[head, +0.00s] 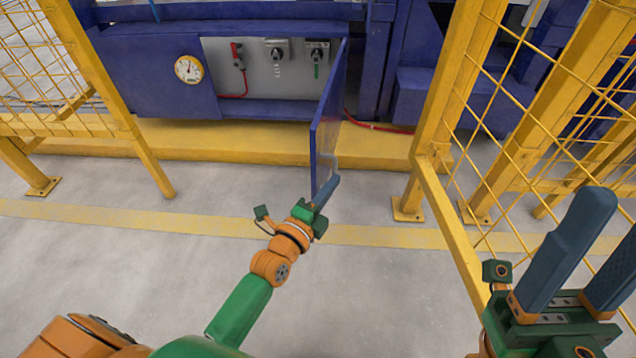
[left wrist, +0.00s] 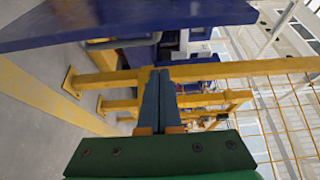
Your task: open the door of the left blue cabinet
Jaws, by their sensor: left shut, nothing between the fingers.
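The left blue cabinet (head: 160,85) stands at the back in the head view. Its blue door (head: 327,118) is swung outward toward me, baring the grey inner panel (head: 262,75). A pale handle (head: 330,162) shows near the door's near edge. My left gripper (head: 333,183) is shut and empty, at the near lower end of the door; I cannot tell whether it touches. In the left wrist view, the shut fingers (left wrist: 161,75) point away below the door (left wrist: 130,22), which spans the top. My right gripper (head: 592,245) is open and empty at the right.
Yellow mesh fences stand at the left (head: 60,60) and right (head: 470,130); the right one is close to my right gripper. A yellow plinth (head: 240,140) runs under the cabinet. A red cable (head: 375,126) lies right of the door. The grey floor (head: 370,290) between is clear.

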